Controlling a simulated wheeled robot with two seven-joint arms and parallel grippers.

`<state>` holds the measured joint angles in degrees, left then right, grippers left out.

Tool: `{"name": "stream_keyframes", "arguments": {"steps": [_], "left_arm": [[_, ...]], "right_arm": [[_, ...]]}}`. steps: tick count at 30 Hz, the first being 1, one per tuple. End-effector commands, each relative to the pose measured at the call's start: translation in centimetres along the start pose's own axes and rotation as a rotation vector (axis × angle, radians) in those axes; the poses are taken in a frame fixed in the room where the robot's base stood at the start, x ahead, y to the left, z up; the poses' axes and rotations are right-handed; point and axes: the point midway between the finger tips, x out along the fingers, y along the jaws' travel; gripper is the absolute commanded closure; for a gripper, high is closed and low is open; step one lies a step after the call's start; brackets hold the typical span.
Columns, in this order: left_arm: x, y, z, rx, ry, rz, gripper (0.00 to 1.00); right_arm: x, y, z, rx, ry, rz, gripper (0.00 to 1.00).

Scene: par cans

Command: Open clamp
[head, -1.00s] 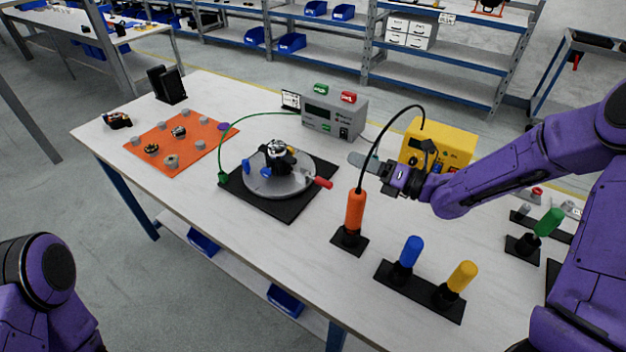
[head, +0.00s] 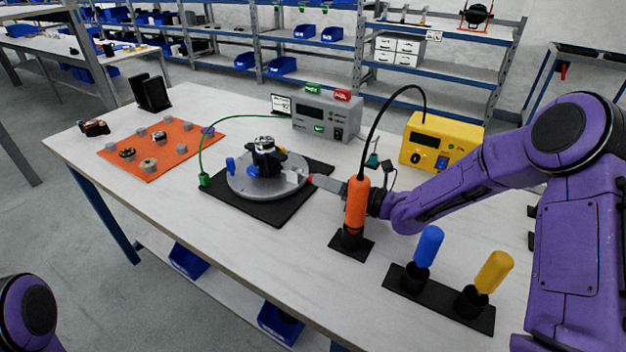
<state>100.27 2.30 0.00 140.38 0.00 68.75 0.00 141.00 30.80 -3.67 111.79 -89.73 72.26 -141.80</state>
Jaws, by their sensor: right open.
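The clamp's red handle (head: 311,178) shows as a small tip at the right edge of the round grey plate (head: 245,187). A pale block (head: 293,175) sits beside it on the plate. A black and silver part (head: 266,158) stands in the middle of the plate, with blue knobs (head: 231,165) at its left. My right gripper (head: 322,183) is open, its grey fingertips at the red handle. I cannot tell whether they touch it. The gripper's body is partly hidden behind the orange tool. My left gripper is out of view.
The orange tool (head: 357,205) stands upright in its holder close before my right gripper, its black cable arching above. Blue (head: 429,246) and yellow (head: 494,272) tools stand nearer the front. A yellow box (head: 438,143) and a grey box (head: 325,115) stand behind. The front left tabletop is clear.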

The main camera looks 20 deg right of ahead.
Motion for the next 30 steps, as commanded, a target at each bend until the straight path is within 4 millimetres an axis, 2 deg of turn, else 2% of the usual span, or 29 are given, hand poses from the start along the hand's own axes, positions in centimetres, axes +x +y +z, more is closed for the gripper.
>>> {"name": "stream_keyframes", "arguments": {"steps": [3, 6, 15, 16, 20, 21, 30], "left_arm": [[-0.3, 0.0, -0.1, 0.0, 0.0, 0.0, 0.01], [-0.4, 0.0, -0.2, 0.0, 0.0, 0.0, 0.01], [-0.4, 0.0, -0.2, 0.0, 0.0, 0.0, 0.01], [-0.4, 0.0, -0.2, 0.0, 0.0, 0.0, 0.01], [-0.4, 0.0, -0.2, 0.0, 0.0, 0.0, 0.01], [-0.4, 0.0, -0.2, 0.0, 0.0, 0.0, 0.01], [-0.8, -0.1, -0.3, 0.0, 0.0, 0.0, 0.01]], "right_arm": [[2.2, 0.0, 0.0, 0.0, 0.002, 0.0, 0.51], [3.4, 0.0, -0.1, -0.001, 0.002, 0.0, 0.51], [4.0, 0.0, -0.1, 0.0, 0.001, 0.001, 0.51], [4.0, 0.0, -0.1, 0.0, 0.001, 0.001, 0.55], [4.0, 0.0, -0.1, 0.0, 0.001, 0.001, 0.97], [4.0, 0.0, -0.1, 0.0, 0.001, 0.001, 1.0], [4.0, 0.3, 0.1, 0.0, 0.016, -0.012, 1.0]]}}
